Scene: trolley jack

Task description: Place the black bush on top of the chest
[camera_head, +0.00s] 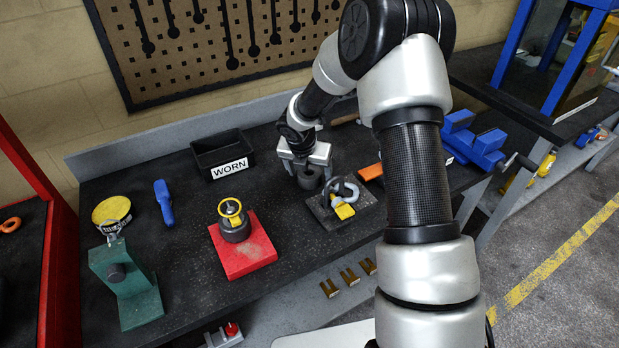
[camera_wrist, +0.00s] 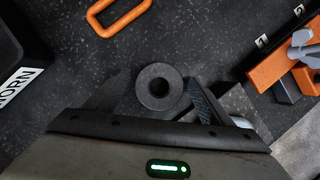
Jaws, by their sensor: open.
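The black bush (camera_head: 309,180) is a short dark cylinder standing on the workbench, below my gripper (camera_head: 305,162). In the wrist view the bush (camera_wrist: 160,87) shows from above as a ring with a round hole. My gripper (camera_wrist: 161,100) is open, with one finger on each side of the bush; I cannot tell whether either finger touches it. A red cabinet with a dark top, probably the chest (camera_head: 61,270), stands at the left edge of the head view and is only partly in view. An orange ring (camera_head: 11,225) lies on its top.
A black WORN bin (camera_head: 222,155) is behind left of my gripper. A dark plate (camera_head: 322,212) with a grey ring and yellow part lies close in front. A red block (camera_head: 245,260), green stand (camera_head: 130,290) and blue tool (camera_head: 164,203) occupy the left bench. An orange link (camera_wrist: 118,12) lies nearby.

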